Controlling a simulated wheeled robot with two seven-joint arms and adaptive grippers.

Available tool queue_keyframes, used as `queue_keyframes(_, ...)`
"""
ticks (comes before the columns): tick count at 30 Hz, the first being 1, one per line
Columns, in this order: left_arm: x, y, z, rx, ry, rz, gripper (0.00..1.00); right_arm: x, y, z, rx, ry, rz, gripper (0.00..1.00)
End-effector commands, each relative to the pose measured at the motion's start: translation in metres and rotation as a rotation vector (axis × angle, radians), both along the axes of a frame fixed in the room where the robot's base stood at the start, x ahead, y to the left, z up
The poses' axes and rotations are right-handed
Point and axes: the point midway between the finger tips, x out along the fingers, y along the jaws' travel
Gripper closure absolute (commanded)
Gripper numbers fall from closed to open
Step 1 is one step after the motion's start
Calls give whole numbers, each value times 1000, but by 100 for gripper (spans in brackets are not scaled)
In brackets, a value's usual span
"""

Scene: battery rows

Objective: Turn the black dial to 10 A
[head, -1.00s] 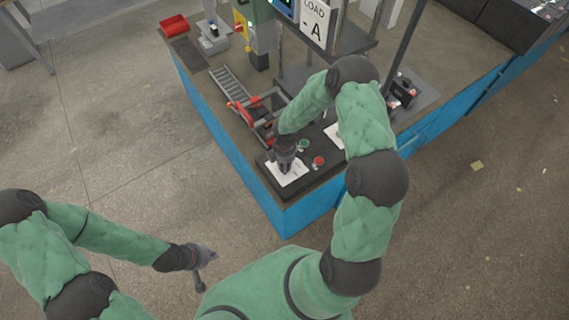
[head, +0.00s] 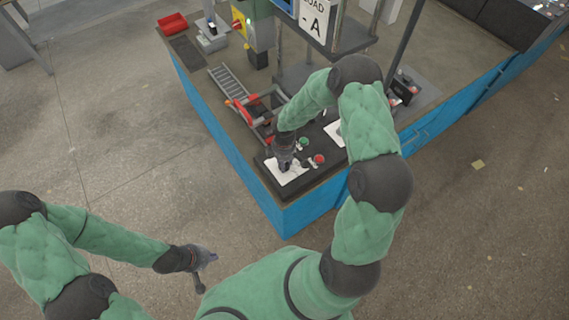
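My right gripper (head: 284,165) reaches down over a white plate (head: 295,176) at the front corner of the dark control panel (head: 300,189). The gripper hides the middle of this plate, so the black dial and its markings cannot be made out. I cannot tell whether the fingers are open or shut, or whether they touch a dial. A second white plate (head: 333,132) lies further right, partly behind my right arm. My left gripper (head: 206,272) is open and empty, over the floor and away from the bench.
A green button (head: 304,142) and a red button (head: 319,158) sit beside the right gripper. A ladder-like rack (head: 228,82) and red-handled parts (head: 240,107) lie behind it. A sign (head: 316,20) with "- A" stands at the back. The floor at left is clear.

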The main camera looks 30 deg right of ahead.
Motion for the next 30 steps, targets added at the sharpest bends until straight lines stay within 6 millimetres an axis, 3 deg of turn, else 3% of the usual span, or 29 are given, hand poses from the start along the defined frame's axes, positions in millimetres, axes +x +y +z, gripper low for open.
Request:
queue_keyframes(15,0,0,-45,0,0,0,100,3,2,-3,6,-7,-421,96)
queue_keyframes(30,0,0,-59,0,0,0,100,3,2,-1,5,-5,-610,96)
